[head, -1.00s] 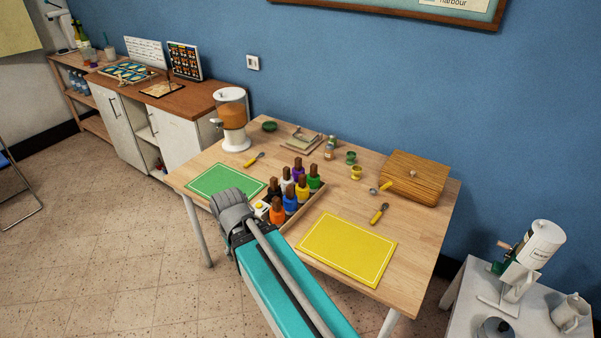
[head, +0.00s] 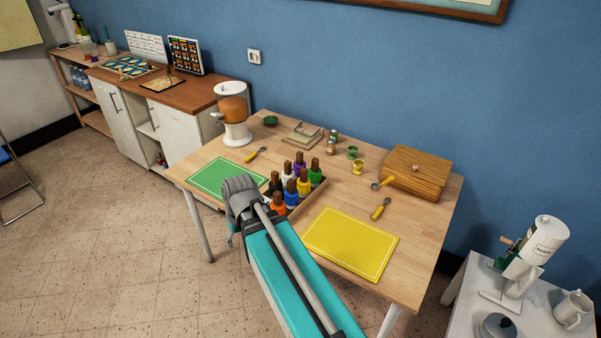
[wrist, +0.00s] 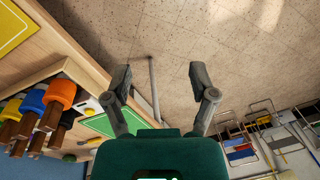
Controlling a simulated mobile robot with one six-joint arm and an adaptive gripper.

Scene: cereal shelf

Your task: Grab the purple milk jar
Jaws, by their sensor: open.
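The purple jar (head: 299,164) stands at the back of a wooden tray (head: 307,202) of colored jars with brown wooden tops, mostly behind its neighbours. Next to it are the green jar (head: 315,174) and the white jar (head: 287,178). My gripper (wrist: 160,78) is open and empty in the wrist view, with floor behind its fingers. In the head view my arm's end is at the near left corner of the tray, and the fingers cannot be made out. The wrist view shows the orange jar (wrist: 62,92) and blue jar (wrist: 33,102) at left; I cannot pick out the purple one there.
A green mat (head: 221,176) lies left of the tray and a yellow mat (head: 350,243) right of it. A drink dispenser (head: 234,120) and a wooden box (head: 417,172) stand farther back. The wrist view shows the table edge (wrist: 85,40) close by and open floor beyond.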

